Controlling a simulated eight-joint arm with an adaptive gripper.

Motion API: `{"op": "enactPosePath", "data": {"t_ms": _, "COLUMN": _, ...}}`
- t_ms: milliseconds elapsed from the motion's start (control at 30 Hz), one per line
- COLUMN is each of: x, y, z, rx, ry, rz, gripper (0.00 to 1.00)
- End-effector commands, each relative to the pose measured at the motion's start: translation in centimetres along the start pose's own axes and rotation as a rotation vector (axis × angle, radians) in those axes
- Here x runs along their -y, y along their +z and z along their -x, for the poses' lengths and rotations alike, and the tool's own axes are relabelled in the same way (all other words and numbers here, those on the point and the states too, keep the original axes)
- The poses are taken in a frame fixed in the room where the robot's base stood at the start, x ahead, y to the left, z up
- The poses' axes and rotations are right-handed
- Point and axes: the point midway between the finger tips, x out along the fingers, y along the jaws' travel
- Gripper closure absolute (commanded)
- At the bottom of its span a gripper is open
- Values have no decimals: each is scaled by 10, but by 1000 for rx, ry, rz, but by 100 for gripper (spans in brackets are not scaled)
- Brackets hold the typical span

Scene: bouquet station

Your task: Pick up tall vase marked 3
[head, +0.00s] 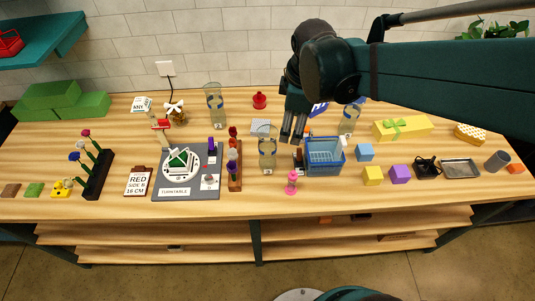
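Three tall clear vases stand on the table: a back-left vase (215,103), a middle vase (267,148) nearer the front, and a back-right vase (349,119) partly behind my arm. My gripper (293,136) points down between the middle and back-right vases, behind the blue basket. Its two dark fingers look apart, with nothing visible between them. It appears clear of the vases.
A blue basket (325,152) stands right of the middle vase. A wooden rack (235,178) with colored items is left of it, and a pink hourglass (291,183) is in front. A grey turntable board (205,188) lies further left. Blocks (372,175) sit at right.

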Motion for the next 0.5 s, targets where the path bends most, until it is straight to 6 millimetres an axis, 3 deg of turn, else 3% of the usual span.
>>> {"op": "enactPosePath", "data": {"t_ms": 500, "x": -12, "y": -56, "z": -23, "rx": 30, "ry": -143, "rz": 455, "gripper": 45}}
